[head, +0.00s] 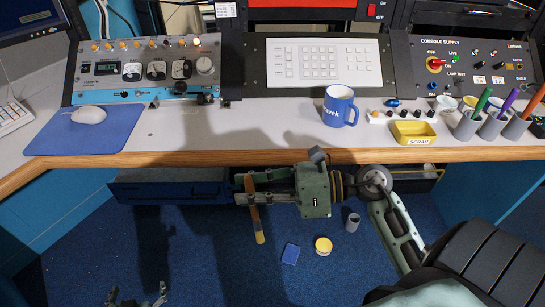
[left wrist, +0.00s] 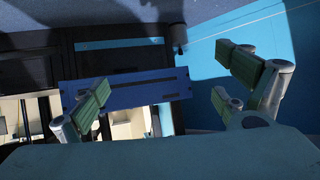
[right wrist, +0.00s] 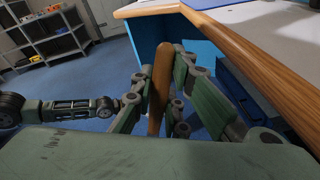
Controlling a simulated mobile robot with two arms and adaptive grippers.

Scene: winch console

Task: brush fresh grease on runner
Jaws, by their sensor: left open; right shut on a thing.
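My right gripper (head: 250,188) is shut on a brush (head: 256,219) with a wooden handle, in front of the desk edge. The brush hangs nearly upright; its handle also shows between the fingers in the right wrist view (right wrist: 159,84). My left gripper (head: 138,297) is open and empty, low at the bottom left of the head view. A blue drawer unit (head: 165,190) sits under the desk; a blue panel (left wrist: 125,91) lies ahead of the open left fingers in the left wrist view. I cannot pick out the runner with certainty.
The wooden desk edge (head: 200,158) runs above the right gripper. A yellow-topped tin (head: 323,246), a blue box (head: 290,254) and a grey cup (head: 352,222) are lower, against the blue carpet. A mug (head: 338,106) and yellow scrap tray (head: 414,131) stand on the desk.

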